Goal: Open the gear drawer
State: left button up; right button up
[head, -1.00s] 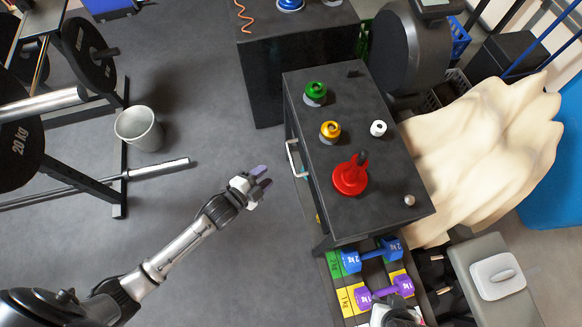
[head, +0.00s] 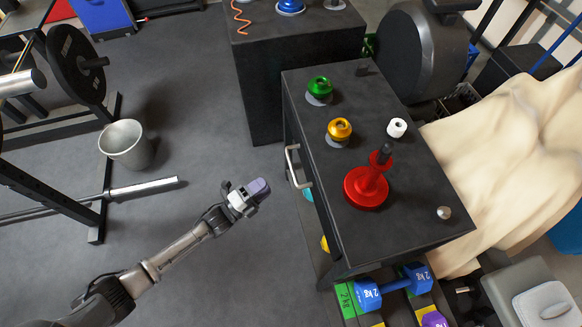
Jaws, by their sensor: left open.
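The gear drawer's light handle (head: 298,166) shows on the left side of the black cabinet (head: 425,215). The drawer front is seen at a steep angle and appears shut. My left gripper (head: 257,190) is open and empty. In the picture it is left of the handle and a little lower, with a gap of floor between them. My right gripper is not clearly visible.
Dumbbells (head: 395,287) lie below.

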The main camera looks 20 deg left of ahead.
aim_at(291, 164)
pick_arm(q)
jog(key=b+x, duration=0.2)
jog(key=x, duration=0.9)
jog(key=shift+w+d+b, duration=0.15)
jog(key=shift+b, duration=0.25)
jog(key=c, duration=0.3)
grip_shut()
